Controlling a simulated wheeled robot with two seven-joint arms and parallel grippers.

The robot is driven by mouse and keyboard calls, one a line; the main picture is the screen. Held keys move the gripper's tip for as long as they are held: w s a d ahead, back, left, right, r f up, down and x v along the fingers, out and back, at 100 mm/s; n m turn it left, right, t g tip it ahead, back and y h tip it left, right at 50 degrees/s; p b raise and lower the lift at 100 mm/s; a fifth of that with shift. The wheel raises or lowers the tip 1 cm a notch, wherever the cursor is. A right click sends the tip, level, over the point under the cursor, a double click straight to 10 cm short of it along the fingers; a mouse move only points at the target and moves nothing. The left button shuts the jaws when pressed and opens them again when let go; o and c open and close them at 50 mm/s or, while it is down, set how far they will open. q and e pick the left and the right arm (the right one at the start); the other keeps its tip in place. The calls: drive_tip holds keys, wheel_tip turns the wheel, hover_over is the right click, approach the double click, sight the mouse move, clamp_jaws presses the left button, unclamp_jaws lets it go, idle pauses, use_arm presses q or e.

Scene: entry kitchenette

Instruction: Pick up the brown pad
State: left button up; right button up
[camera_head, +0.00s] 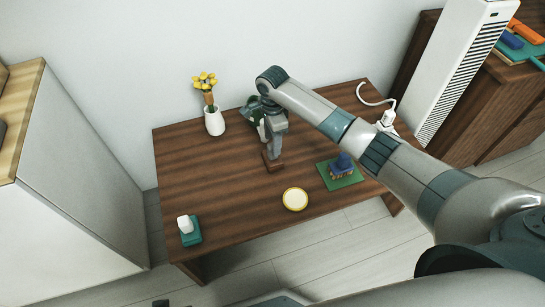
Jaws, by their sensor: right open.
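The brown pad (273,164) is a small reddish-brown piece on the dark wooden table (225,180), near the middle. My right gripper (271,152) points down directly over it, with its fingertips at or just above the pad. The gripper is open, but its fingers hide part of the pad, and I cannot tell whether they touch it. My left gripper does not show.
A white vase with yellow flowers (214,122) stands at the back left. A green item (254,112) is partly hidden behind my right gripper. A yellow-rimmed dish (295,199), a green mat (347,182) with a blue item, and a teal block (191,235) with a white piece lie toward the front.

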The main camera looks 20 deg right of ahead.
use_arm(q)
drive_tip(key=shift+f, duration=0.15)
use_arm(e)
drive_tip(key=shift+f, duration=0.1)
drive_tip(key=shift+w+d+f, duration=0.1)
drive_tip(key=shift+d+f, duration=0.05)
drive_tip(key=shift+f, duration=0.45)
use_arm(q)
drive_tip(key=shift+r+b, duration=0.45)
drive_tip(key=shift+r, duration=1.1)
use_arm(e)
drive_tip(key=shift+w+d+f, duration=0.1)
drive_tip(key=shift+f, duration=1.8)
clamp_jaws()
